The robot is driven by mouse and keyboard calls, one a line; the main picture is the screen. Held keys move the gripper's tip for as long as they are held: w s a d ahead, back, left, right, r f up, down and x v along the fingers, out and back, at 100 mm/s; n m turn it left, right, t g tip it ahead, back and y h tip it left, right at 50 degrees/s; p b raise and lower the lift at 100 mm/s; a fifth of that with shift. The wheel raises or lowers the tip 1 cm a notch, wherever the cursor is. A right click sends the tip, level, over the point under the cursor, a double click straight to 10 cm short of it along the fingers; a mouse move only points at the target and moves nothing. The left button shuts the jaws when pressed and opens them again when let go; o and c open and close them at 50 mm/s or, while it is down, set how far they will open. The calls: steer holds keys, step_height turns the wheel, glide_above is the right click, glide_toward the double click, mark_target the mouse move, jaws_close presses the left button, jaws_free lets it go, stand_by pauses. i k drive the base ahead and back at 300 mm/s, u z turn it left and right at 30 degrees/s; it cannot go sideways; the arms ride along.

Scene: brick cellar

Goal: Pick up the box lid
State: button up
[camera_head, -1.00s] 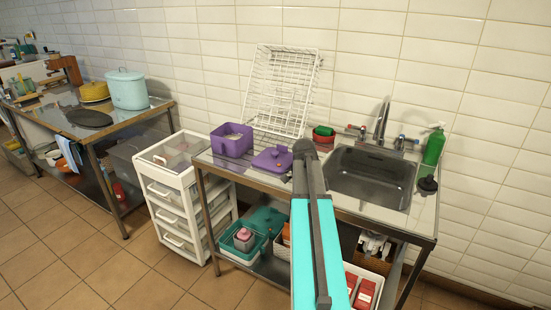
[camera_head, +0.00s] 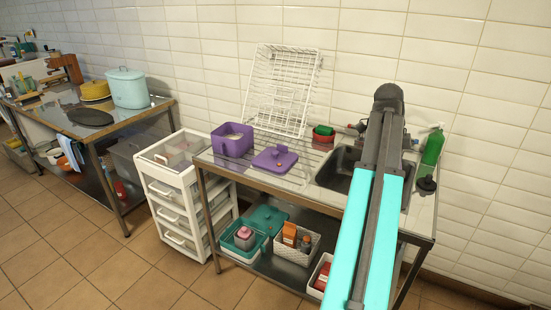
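The purple box lid (camera_head: 271,163), a flat square with a knob on top, lies on the metal drainboard left of the sink. The open purple box (camera_head: 232,143) stands just behind and left of it, with something pale inside. My arm reaches up from the bottom right across the sink, its far joint in front of the tap. My gripper itself cannot be made out. The lid is fully clear of my arm in this view.
A white wire rack (camera_head: 284,85) leans on the wall behind the lid. The sink (camera_head: 335,172) is partly covered by my arm. A green bottle (camera_head: 432,148) stands at the right. A white drawer unit (camera_head: 173,190) stands left of the counter.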

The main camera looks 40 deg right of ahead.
mark_target(278, 160)
steer(key=i, duration=2)
